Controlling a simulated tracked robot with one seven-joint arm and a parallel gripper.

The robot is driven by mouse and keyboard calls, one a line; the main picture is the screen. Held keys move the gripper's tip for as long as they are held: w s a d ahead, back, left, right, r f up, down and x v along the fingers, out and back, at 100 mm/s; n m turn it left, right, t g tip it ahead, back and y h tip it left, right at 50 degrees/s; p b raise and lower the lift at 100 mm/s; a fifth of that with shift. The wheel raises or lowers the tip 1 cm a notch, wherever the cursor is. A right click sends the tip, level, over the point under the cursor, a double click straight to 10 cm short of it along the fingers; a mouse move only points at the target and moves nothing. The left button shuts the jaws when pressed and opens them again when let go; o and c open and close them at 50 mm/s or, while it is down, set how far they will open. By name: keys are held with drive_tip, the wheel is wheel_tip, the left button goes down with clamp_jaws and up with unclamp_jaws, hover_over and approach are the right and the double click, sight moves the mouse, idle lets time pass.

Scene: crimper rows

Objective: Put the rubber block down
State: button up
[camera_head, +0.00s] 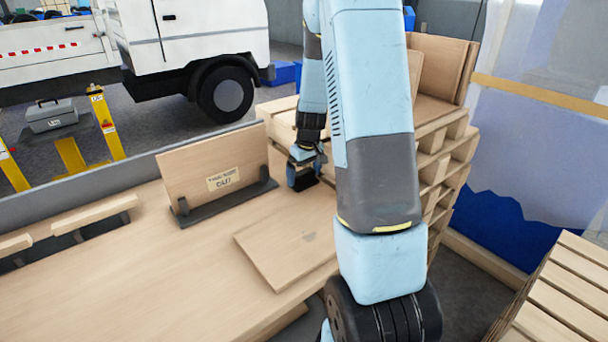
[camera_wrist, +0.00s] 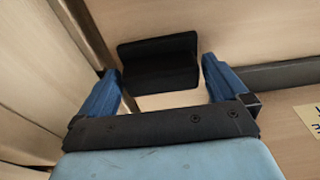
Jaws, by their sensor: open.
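The black rubber block (camera_wrist: 160,62) lies on a pale wooden surface in the wrist view, just ahead of and between my fingertips. My gripper (camera_wrist: 162,76) has its two blue fingers spread apart, with a gap visible between each finger and the block. In the head view my gripper (camera_head: 305,168) is low over the far right end of the wooden bench (camera_head: 110,240), beside the pallet stack. The dark shape at its fingers there is too small to tell block from finger.
An upright wooden board with a paper label (camera_head: 224,179) stands in a dark holder left of my gripper. A flat board (camera_head: 285,245) lies on the bench in front. Stacked pallets (camera_head: 450,150) rise at the right. Bare bench lies at the front left.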

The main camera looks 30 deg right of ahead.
sight(307, 184)
wheel_tip(307, 184, up, 12)
drive_tip(key=s, duration=0.2)
drive_tip(key=s+a+r+t, duration=0.2)
drive_tip(key=s+a+r, duration=0.7)
drive_tip(key=s+r, duration=0.25)
drive_tip(key=s+a+r+m+t, duration=0.1)
drive_tip(key=s+a+r, duration=0.1)
drive_tip(key=s, duration=0.5)
drive_tip(key=s+a+r+m+t, duration=0.1)
drive_tip(key=s+a+r, duration=0.1)
drive_tip(key=s, duration=0.5)
drive_tip(key=shift+s+a, duration=0.35)
drive_tip(key=shift+a, duration=0.05)
drive_tip(key=shift+w+r, duration=0.1)
